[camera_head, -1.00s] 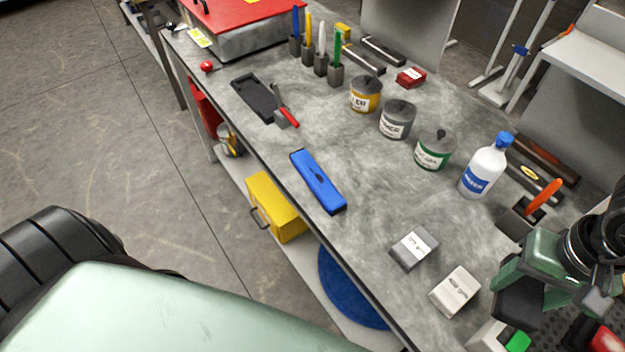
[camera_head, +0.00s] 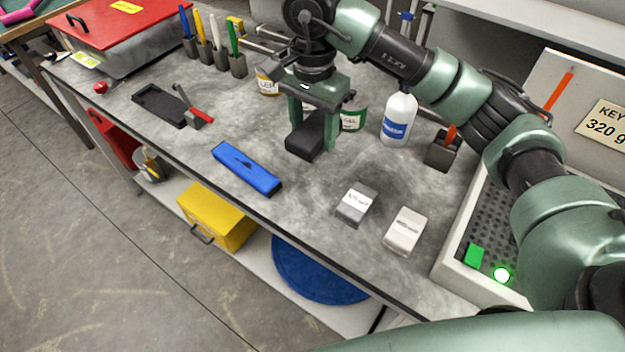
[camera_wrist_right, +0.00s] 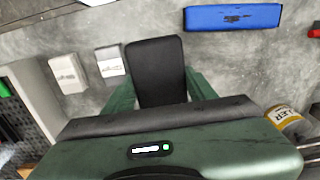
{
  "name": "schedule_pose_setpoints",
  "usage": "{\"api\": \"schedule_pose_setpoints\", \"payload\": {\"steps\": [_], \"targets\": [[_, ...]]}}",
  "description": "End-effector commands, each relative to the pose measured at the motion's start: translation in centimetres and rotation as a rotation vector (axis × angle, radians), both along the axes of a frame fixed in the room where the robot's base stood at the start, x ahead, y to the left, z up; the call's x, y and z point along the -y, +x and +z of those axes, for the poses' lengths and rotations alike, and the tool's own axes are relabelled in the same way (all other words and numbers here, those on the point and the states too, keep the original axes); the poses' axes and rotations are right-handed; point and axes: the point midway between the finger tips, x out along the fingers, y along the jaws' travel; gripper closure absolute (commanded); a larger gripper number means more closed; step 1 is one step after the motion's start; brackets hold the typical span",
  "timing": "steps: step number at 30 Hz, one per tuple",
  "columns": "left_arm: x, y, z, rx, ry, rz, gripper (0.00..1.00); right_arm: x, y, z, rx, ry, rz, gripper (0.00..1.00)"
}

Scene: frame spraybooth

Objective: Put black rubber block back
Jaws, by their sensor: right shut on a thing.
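The black rubber block (camera_head: 306,136) is between the fingers of my right gripper (camera_head: 314,130), which is shut on it. In the head view they are over the middle of the bench, behind the blue block (camera_head: 247,168); I cannot tell whether the block touches the bench. In the right wrist view, the black block (camera_wrist_right: 156,72) sticks out past the green fingers, with the blue block (camera_wrist_right: 233,16) to its right. A grey block (camera_head: 357,203) and a white block (camera_head: 407,231) with labels lie nearer the front edge. My left gripper is not in view.
Labelled tins, one a green-banded tin (camera_head: 353,117), and a white bottle (camera_head: 398,118) stand close behind and right of the gripper. A black tray (camera_head: 160,104) lies left. Bare bench surrounds the blue block.

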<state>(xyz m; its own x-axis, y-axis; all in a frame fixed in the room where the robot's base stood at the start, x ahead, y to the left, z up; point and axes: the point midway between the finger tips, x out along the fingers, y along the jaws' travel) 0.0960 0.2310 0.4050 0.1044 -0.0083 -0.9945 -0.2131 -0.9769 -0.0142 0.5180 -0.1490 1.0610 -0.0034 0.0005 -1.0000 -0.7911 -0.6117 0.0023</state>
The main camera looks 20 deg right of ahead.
Motion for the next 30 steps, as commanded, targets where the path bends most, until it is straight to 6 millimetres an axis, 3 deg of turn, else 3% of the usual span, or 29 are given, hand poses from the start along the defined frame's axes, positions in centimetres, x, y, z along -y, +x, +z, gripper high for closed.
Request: {"api": "schedule_pose_setpoints", "payload": {"steps": [10,20,25,30], "targets": [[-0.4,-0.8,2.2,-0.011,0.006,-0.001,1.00,0.0,-0.1,-8.4,-0.001,0.002,0.003,0.82],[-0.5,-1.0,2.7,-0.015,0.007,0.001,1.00,0.0,-0.1,-11.5,0.000,0.001,0.004,0.82],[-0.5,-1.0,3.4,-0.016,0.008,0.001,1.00,-0.1,-0.1,-14.0,-0.001,0.002,0.004,0.82],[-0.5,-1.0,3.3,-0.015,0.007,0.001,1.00,-0.1,0.0,-14.7,0.004,0.002,0.005,0.82]]}}
